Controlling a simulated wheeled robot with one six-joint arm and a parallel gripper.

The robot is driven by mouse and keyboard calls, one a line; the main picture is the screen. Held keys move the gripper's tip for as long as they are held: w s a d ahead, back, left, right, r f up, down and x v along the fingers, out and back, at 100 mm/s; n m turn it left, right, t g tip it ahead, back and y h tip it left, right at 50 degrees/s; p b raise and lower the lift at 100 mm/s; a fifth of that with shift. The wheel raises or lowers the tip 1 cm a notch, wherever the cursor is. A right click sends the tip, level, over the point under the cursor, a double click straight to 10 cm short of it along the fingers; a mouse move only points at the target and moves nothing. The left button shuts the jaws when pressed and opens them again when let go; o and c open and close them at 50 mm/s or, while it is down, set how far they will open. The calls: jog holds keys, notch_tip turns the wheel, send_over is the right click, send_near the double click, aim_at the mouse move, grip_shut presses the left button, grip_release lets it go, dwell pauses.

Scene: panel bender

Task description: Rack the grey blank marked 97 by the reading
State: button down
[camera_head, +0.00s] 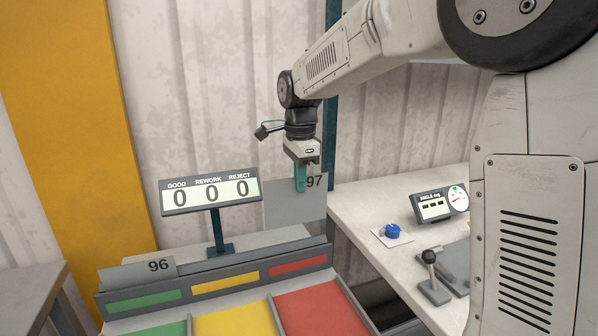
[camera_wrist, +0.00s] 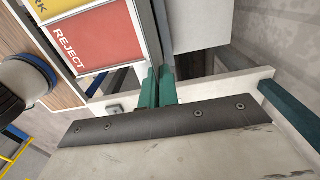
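The grey blank marked 97 (camera_head: 283,212) hangs upright from my gripper (camera_head: 300,180), just above the rear of the three-slot rack (camera_head: 303,253), near its red end. One green finger lies across the blank's front; the other is hidden behind it. In the wrist view the two green fingers (camera_wrist: 157,88) are close together, and I cannot clearly make out the blank between them. The angle gauge (camera_head: 440,205) on the bench at right shows only dashes. The rack has green, yellow and red sections; the wrist view shows the red one (camera_wrist: 92,35) labelled REJECT.
A blank marked 96 (camera_head: 138,272) stands at the green section. A counter sign (camera_head: 210,190) on a post reads GOOD 0, REWORK 0, REJECT 0, close left of the held blank. A blue knob (camera_head: 392,231) and a black-knobbed lever (camera_head: 430,268) stand on the pale bench (camera_head: 365,205).

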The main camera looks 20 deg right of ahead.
aim_at(298, 206)
notch_tip(298, 206, down, 12)
jog(key=shift+r, duration=0.1)
dwell(0.5)
jog(key=shift+a, duration=0.25)
dwell(0.6)
jog(key=shift+f, duration=1.45)
dwell(0.3)
jog(key=c, duration=1.6)
grip_release()
notch_tip(298, 206, up, 8)
jog(key=shift+f, duration=0.15)
